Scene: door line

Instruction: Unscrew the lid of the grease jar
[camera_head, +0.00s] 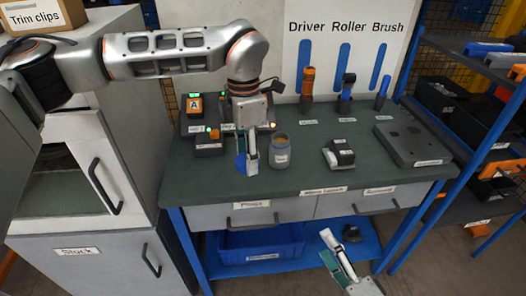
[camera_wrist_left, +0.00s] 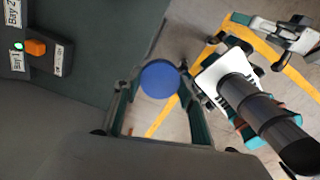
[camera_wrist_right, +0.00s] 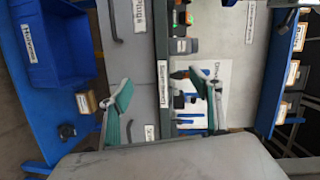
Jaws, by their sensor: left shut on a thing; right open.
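The grease jar (camera_head: 280,150) stands upright on the workbench, a grey jar with a pale label and a yellowish open top without a lid. The round blue lid (camera_head: 241,162) is apart from it, just to its left. My left gripper (camera_head: 250,162) is shut on the lid and holds it near the bench's front edge. The lid also shows between the fingers in the left wrist view (camera_wrist_left: 159,79). My right gripper (camera_head: 336,248) is open and empty, low in front of the bench; its spread fingers show in the right wrist view (camera_wrist_right: 158,90).
The workbench (camera_head: 300,185) also carries charger units (camera_head: 208,140) at the left, a small black-and-white device (camera_head: 339,153) and a grey plate (camera_head: 408,143) at the right. A tool board (camera_head: 345,50) stands behind. A blue bin (camera_head: 262,243) sits on the lower shelf.

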